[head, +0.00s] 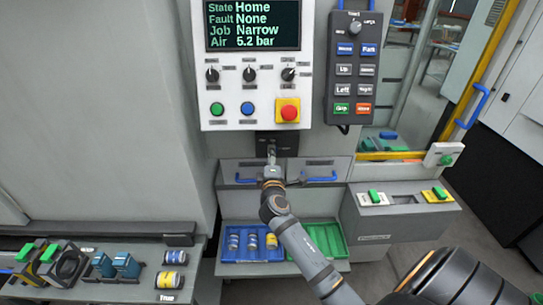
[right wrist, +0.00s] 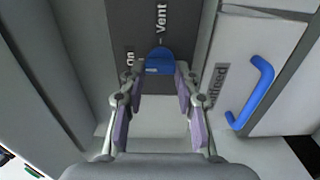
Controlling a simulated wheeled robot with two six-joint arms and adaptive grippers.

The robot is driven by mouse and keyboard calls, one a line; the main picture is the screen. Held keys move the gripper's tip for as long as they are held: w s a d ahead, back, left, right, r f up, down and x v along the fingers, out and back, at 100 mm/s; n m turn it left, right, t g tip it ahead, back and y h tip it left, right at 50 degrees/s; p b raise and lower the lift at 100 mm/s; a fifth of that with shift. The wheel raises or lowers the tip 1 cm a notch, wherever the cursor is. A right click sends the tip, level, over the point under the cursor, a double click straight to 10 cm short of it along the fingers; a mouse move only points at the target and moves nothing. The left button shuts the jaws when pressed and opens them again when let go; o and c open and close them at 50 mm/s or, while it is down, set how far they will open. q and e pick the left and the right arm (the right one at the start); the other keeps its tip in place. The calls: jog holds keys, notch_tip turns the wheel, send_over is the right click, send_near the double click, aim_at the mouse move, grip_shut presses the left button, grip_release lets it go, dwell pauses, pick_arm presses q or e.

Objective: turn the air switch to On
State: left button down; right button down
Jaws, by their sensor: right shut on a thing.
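The air switch is on a dark plate (head: 290,140) below the control panel. In the right wrist view its blue handle (right wrist: 160,58) sits in front of the plate (right wrist: 185,25), near the label "Vent" and a partly hidden label that seems to read "On". My right gripper (head: 271,158) reaches up to the plate. In the right wrist view its fingertips (right wrist: 160,70) lie on either side of the blue handle and are shut on it. The gripper hides the handle in the head view, and I cannot tell its exact setting. My left gripper is not in view.
The display (head: 253,25) reads "Air 5.2 bar". A red stop button (head: 289,112) sits just above the plate. Drawers with blue handles (head: 320,179) are below. A blue tray (head: 252,254) and a green tray (head: 326,238) lie lower. A keypad (head: 355,70) hangs right.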

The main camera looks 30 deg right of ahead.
jog(key=shift+r, duration=0.1)
dwell(0.3)
jog(key=c, duration=1)
grip_release()
jog(key=shift+d, duration=0.1)
jog(key=shift+o, duration=0.2)
jog(key=v, duration=0.7)
jog(key=shift+s+a, duration=0.2)
